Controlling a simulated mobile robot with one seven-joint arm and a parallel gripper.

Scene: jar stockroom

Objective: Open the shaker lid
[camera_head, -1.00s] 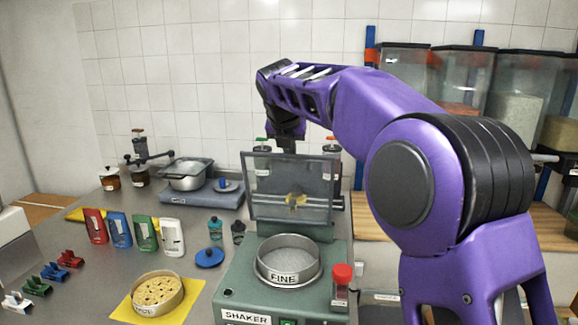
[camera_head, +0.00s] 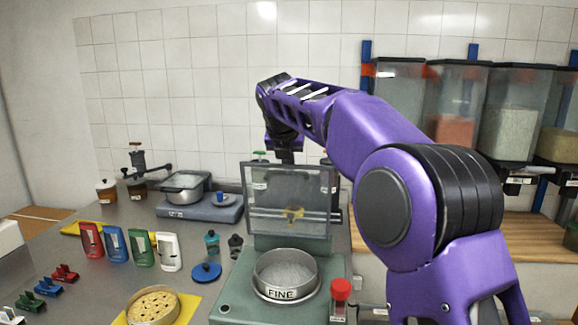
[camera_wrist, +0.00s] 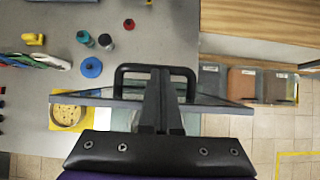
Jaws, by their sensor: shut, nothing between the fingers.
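The shaker lid (camera_head: 265,195), a clear panel in a dark frame, stands nearly upright at the back of the green shaker (camera_head: 232,290). The sieve marked FINE (camera_head: 286,275) sits uncovered in front of it. My gripper (camera_head: 285,157) points down at the lid's top edge; its lower part is hidden or blurred behind the panel. In the wrist view my gripper (camera_wrist: 160,100) is shut and empty, over the lid's edge (camera_wrist: 90,99). A black arched bar (camera_wrist: 128,69) lies by the fingers. I cannot tell whether the fingers touch the lid.
A blue round lid (camera_head: 207,271), small bottles (camera_head: 212,243) and a sieve on a yellow mat (camera_head: 154,306) are to the left. A scale with a pan (camera_head: 184,190) is behind. Clear bins (camera_head: 455,110) hang at right.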

